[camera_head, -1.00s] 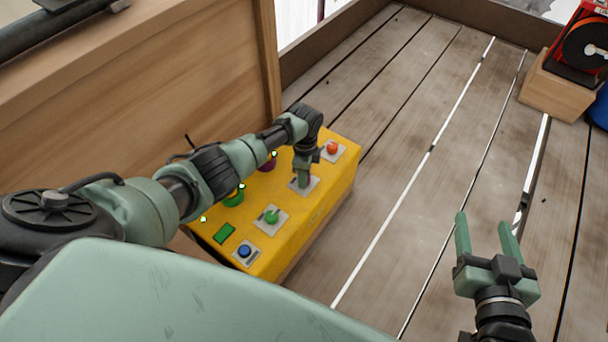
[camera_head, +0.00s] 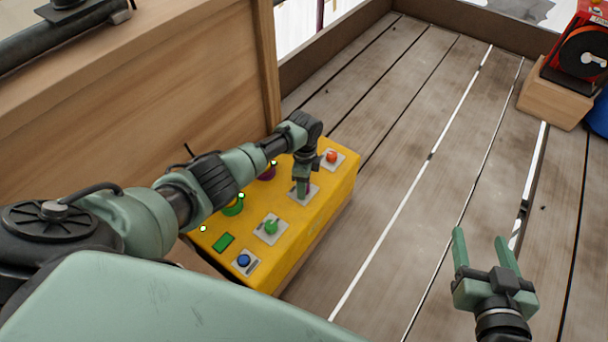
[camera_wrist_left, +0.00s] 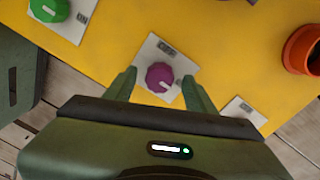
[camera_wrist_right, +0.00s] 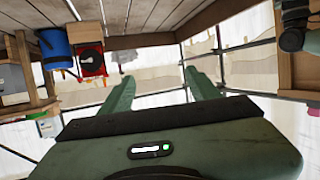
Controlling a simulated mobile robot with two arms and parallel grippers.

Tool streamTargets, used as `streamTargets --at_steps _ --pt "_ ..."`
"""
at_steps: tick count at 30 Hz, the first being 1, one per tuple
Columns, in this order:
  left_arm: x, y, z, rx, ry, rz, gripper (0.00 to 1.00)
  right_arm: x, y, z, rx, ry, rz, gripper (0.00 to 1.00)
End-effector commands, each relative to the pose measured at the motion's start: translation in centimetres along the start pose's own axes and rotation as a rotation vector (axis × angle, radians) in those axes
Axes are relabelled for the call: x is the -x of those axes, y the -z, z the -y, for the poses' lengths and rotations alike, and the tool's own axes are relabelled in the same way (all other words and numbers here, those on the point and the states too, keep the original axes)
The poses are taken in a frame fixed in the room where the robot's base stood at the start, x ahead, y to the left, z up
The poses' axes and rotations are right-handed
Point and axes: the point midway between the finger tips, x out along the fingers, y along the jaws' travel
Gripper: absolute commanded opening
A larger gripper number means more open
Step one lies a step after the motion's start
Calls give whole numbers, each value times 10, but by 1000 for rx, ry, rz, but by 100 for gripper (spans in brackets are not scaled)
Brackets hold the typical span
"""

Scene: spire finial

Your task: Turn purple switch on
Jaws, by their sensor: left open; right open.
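The purple switch (camera_wrist_left: 160,77) is a round knob with a pale pointer mark on a light plate, on the yellow control box (camera_head: 314,215). In the left wrist view it sits between the open fingers of my left gripper (camera_wrist_left: 162,88), with a gap on each side; I cannot tell whether any finger touches it. In the head view my left gripper (camera_head: 302,188) points down over that plate and hides most of the knob. My right gripper (camera_head: 485,250) is open and empty above the plank floor at the right.
The box also carries a green knob (camera_head: 270,227), a blue knob (camera_head: 243,260), a red-orange knob (camera_head: 331,156) and a green rectangle (camera_head: 223,243). A wooden panel (camera_head: 150,90) stands behind it. A red reel device (camera_head: 585,50) sits on a wooden block (camera_head: 553,97). The planks between are clear.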

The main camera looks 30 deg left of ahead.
Motion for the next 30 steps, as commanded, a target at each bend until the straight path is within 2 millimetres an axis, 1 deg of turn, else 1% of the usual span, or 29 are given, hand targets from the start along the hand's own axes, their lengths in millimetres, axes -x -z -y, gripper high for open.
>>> streamTargets --at_steps 1,5,8,12,18,24,30 --pt "6 0 0 0 1 0 55 2 -7 -1 1 -3 41 62" --pt "19 0 0 1 2 0 55 11 -33 -5 0 -11 180 62" --pt "29 -1 0 0 1 0 55 21 -56 -8 -1 -19 299 62" --pt "44 0 0 -1 1 0 55 40 -85 -12 -4 -29 460 62" --pt "62 0 0 0 1 -1 55 69 -117 -16 -9 -40 654 62" --pt "71 0 0 1 1 -1 55 88 -134 -19 -13 -46 762 62" --pt "73 0 0 0 0 0 55 93 -138 -19 -14 -48 790 62"
